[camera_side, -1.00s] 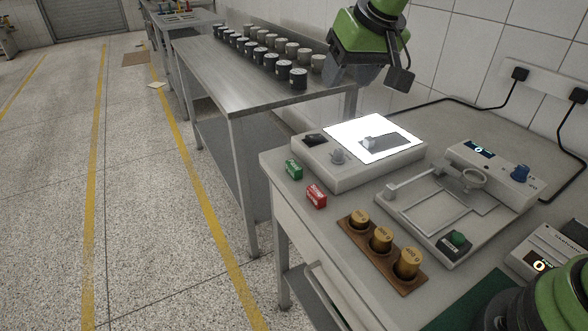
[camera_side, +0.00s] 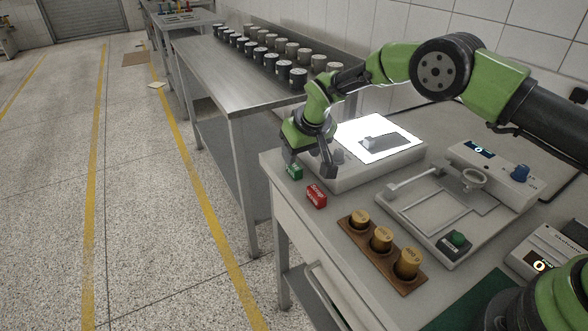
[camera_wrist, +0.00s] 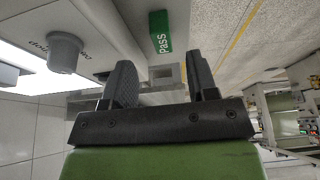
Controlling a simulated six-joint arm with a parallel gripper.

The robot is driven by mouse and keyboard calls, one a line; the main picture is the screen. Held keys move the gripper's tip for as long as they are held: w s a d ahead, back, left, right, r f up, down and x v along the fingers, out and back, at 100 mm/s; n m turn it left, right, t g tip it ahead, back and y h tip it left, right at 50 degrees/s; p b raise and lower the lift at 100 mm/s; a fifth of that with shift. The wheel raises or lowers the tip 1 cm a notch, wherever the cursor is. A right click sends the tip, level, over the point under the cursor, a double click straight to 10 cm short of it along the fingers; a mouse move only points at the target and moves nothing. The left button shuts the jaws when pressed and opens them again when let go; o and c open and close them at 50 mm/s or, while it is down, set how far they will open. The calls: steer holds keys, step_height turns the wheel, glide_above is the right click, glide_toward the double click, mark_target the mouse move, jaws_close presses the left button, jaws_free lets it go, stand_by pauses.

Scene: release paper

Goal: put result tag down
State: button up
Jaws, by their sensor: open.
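The green tag (camera_side: 294,173), marked PASS in the wrist view (camera_wrist: 160,31), sits at the table's left edge beside the light box. The red tag (camera_side: 316,196) with white lettering stands a little nearer the camera. My gripper (camera_side: 310,166) is open just above and beside the green tag, partly covering it in the side view. In the wrist view my open jaws (camera_wrist: 161,76) have the green tag beyond their tips, not clasped between them. I cannot tell how far above the table the tips are.
The light box (camera_side: 350,175) with its bright panel and grey knob (camera_wrist: 66,53) is close beside my gripper. A wooden block (camera_side: 354,229) with brass weights and a fixture (camera_side: 470,226) stand to the right. A steel bench (camera_side: 212,68) carries several dark cans.

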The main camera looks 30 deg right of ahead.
mark_target(296, 166)
steer(key=shift+x, duration=2.5)
steer(key=shift+s+a, duration=0.15)
jaws_close()
